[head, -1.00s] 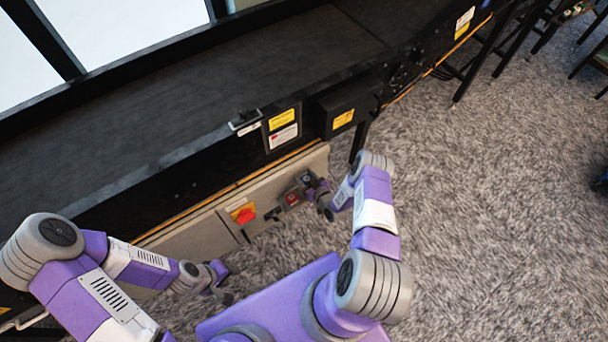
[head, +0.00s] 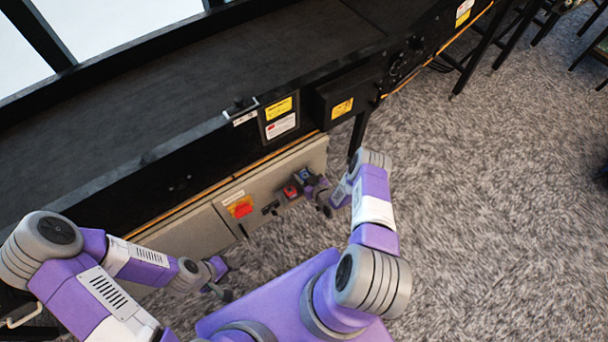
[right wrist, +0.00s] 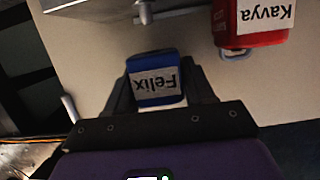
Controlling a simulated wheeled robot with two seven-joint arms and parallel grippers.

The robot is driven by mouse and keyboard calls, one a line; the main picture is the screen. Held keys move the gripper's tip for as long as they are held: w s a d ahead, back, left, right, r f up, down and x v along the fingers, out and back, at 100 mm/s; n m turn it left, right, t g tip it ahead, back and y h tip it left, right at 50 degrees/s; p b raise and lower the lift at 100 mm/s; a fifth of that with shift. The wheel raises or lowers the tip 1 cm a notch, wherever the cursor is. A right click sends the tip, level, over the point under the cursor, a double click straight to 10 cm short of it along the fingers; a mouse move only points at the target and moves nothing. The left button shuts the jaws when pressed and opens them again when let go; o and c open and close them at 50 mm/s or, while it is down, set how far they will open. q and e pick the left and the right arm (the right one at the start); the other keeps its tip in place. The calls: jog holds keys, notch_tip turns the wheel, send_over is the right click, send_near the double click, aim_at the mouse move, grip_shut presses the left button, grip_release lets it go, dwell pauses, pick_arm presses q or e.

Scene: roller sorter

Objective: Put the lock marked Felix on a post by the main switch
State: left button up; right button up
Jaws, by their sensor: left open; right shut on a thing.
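The blue lock marked Felix (right wrist: 155,82) is between the fingers of my right gripper (right wrist: 158,98), with its label upside down in the right wrist view. My right gripper is shut on it, close to the grey panel; its shackle is hard to make out. In the head view the lock (head: 304,174) is a small blue patch at the gripper. The main switch (head: 240,208) is a red handle on a yellow plate, left of that gripper. A grey metal post (right wrist: 143,14) shows above the lock in the right wrist view. My left gripper (head: 222,284) is open and empty, low and left of the switch.
A red lock marked Kavya (right wrist: 252,27) hangs on the panel (head: 190,236), right of the Felix lock in the right wrist view. The black conveyor (head: 210,85) runs above the panel. The carpet (head: 480,200) to the right is clear.

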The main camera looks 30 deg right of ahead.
jog(key=shift+w+a, duration=0.15)
jog(key=shift+w, duration=0.25)
jog(key=shift+s+f, duration=0.15)
jog(key=shift+f, duration=0.55)
jog(key=shift+s+f, duration=0.15)
jog(key=shift+f, duration=0.55)
jog(key=shift+s+f, duration=0.25)
jog(key=shift+f, duration=0.15)
dwell(0.3)
jog(key=o, duration=1.3)
jog(key=p+v, duration=0.3)
jog(key=v, duration=0.4)
jog(key=shift+s+d+r, duration=0.1)
jog(key=shift+s+d, duration=0.1)
jog(key=shift+s, duration=0.1)
